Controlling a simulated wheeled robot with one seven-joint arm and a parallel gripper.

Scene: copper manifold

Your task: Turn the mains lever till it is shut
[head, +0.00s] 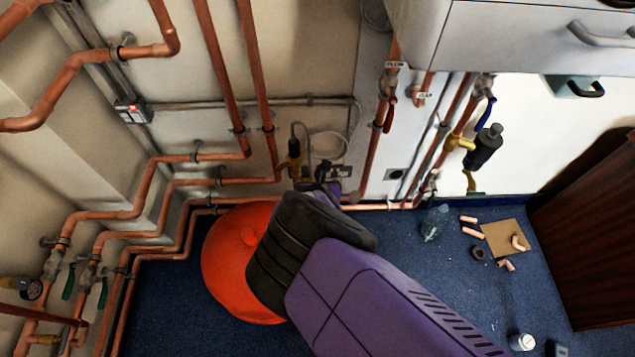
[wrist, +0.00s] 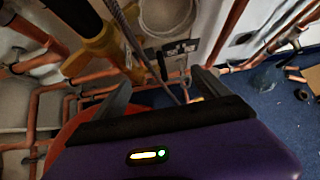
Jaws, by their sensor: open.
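Several valve levers show, and I cannot tell for certain which is the mains lever. In the head view a red lever (head: 390,115) hangs on a pipe right of centre, and a blue lever (head: 485,113) is further right. Green levers (head: 69,282) sit on pipes at lower left. A yellow fitting with a dark top (head: 294,152) stands by the wall just beyond my gripper; a large yellow fitting (wrist: 98,52) also shows close by in the wrist view. My gripper (wrist: 163,92) is open, its fingers apart with no object clearly held. My arm partly hides it in the head view.
Copper pipes (head: 225,75) run along the wall. A round red-orange object (head: 232,262) lies beneath my arm. A grey cable hangs near the socket (wrist: 180,50). Pipe offcuts and a board (head: 500,238) lie on the blue floor. A dark wooden cabinet (head: 590,240) stands right.

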